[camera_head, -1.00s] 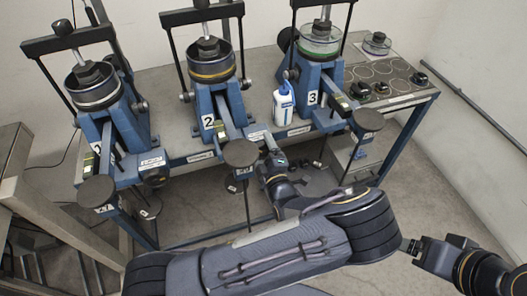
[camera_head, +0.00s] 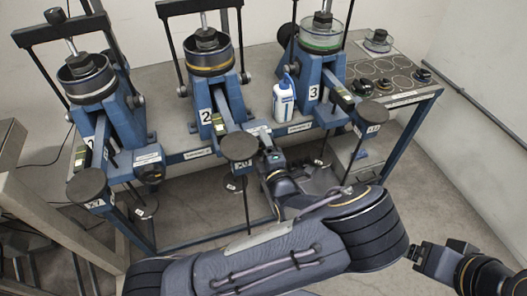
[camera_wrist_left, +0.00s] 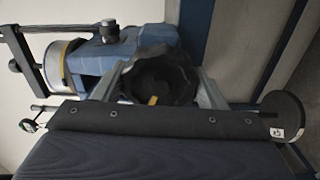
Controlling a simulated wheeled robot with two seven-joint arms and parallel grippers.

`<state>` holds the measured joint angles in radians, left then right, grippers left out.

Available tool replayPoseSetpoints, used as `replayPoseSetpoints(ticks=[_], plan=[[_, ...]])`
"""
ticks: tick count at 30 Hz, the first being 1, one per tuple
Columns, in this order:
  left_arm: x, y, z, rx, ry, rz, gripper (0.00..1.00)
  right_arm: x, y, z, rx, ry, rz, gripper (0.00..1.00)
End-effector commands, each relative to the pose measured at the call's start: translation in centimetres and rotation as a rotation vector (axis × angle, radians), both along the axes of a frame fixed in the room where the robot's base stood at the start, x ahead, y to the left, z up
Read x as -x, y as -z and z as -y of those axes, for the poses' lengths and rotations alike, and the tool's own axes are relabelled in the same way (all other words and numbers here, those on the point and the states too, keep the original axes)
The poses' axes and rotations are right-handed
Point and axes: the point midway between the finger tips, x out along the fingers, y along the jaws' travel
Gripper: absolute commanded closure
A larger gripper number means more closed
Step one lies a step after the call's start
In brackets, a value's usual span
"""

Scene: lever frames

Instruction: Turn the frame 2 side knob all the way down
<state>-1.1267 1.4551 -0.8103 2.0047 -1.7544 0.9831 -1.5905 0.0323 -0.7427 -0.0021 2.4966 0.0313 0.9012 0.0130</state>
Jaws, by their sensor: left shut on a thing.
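Frame 2 (camera_head: 211,87) is the middle blue lever frame, with a number 2 plate and a yellow-ringed cylinder. In the left wrist view its blue body (camera_wrist_left: 130,48) is at the upper left. Its side knob (camera_wrist_left: 163,78) is dark and scalloped, with a small yellow mark low on its face. My left gripper (camera_head: 268,158) is at the right side of frame 2's lower end, shut on the knob, with a grey finger on each side. In the head view the gripper hides the knob. My right gripper (camera_head: 416,252) is at the lower right, its fingers unclear.
Frame 1 (camera_head: 97,95) stands left and frame 3 (camera_head: 318,60) right on the bench. A white-and-blue bottle (camera_head: 284,101) stands between frames 2 and 3. Round black lever pads (camera_head: 238,146) stick out in front. Small dark items (camera_head: 362,87) sit at the bench's right end.

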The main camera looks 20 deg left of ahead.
Motion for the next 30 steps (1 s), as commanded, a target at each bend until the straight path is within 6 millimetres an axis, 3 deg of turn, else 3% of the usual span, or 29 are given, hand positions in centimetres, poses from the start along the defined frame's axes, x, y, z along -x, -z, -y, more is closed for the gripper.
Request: replayPoseSetpoints(ticks=[3, 4, 7, 17, 30], plan=[[-0.1, -0.1, -0.3, 0.142, -0.006, 0.099, 0.76, 0.0, 0.4, 0.0, 0.0, 0.0, 0.0, 0.18], [-0.1, -0.2, -0.2, 0.132, -0.005, 0.094, 0.31, 0.0, 0.3, 0.0, 0.0, 0.0, 0.0, 0.18], [-0.1, -0.2, -0.2, 0.126, -0.004, 0.09, 0.18, 0.0, 0.2, 0.0, 0.0, 0.0, 0.0, 0.18], [0.2, -0.2, 0.2, 0.125, -0.001, 0.087, 0.18, 0.0, 0.0, 0.0, 0.0, 0.0, 0.0, 0.18], [4.3, -0.2, 3.0, 0.124, 0.001, 0.086, 0.18, 0.0, -1.9, 0.0, 0.0, 0.0, 0.0, 0.18]])
